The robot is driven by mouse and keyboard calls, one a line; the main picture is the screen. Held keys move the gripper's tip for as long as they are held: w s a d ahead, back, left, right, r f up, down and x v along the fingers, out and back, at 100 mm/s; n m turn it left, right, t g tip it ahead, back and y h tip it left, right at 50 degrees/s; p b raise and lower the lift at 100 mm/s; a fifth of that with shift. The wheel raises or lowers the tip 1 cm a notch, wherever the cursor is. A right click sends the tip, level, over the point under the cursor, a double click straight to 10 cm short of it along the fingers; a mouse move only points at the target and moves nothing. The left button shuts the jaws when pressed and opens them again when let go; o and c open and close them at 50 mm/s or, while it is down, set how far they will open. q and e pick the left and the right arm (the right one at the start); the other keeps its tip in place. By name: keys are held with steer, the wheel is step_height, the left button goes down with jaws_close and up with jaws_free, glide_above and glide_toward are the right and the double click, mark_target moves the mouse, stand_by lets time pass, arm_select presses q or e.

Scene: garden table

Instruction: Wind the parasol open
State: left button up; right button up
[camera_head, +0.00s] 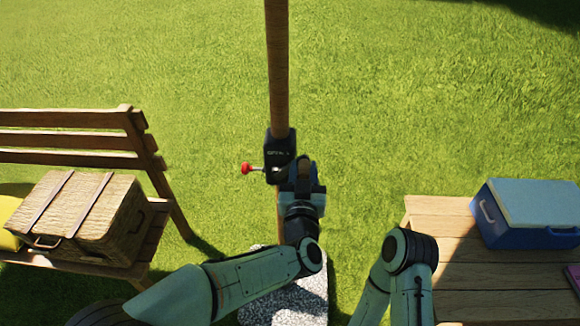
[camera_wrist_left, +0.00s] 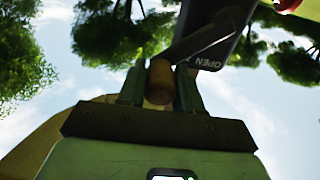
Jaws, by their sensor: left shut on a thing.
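The parasol's wooden pole (camera_head: 278,70) stands upright in the middle of the head view. A dark winder housing (camera_head: 280,152) is fixed on it, with a red knob (camera_head: 246,169) on its left side. My left gripper (camera_head: 304,178) is at the housing's lower right. In the left wrist view, my left gripper (camera_wrist_left: 160,88) is shut on the wooden crank handle (camera_wrist_left: 160,78), which sits between both fingers. The crank arm (camera_wrist_left: 205,38) runs up from it beside the housing, marked "OPEN". The canopy is not in view. My right arm shows at lower right; its gripper does not show.
A wooden bench (camera_head: 75,140) with a wicker basket (camera_head: 82,215) stands at left. A wooden table (camera_head: 440,215) with a blue cooler (camera_head: 525,213) stands at right. A speckled base (camera_head: 285,300) lies below the pole. Grass behind is clear.

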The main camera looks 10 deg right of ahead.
arm_select(q)
steer(key=shift+s+d+f, duration=0.1)
steer(key=shift+d+f, duration=0.15)
steer(key=shift+f, duration=0.2)
steer(key=shift+s+d+f, duration=0.1)
steer(key=shift+d+f, duration=0.1)
steer(key=shift+f, duration=0.25)
steer(key=w+a+f+b, duration=0.1)
steer(key=a+f+b, duration=0.2)
steer(key=f+b, duration=0.7)
step_height(320, 180, down, 3)
steer(key=shift+w+a+r, duration=0.15)
steer(key=shift+a, duration=0.1)
steer(key=o, duration=1.1)
steer(key=v, duration=1)
steer(key=shift+d+r, duration=0.1)
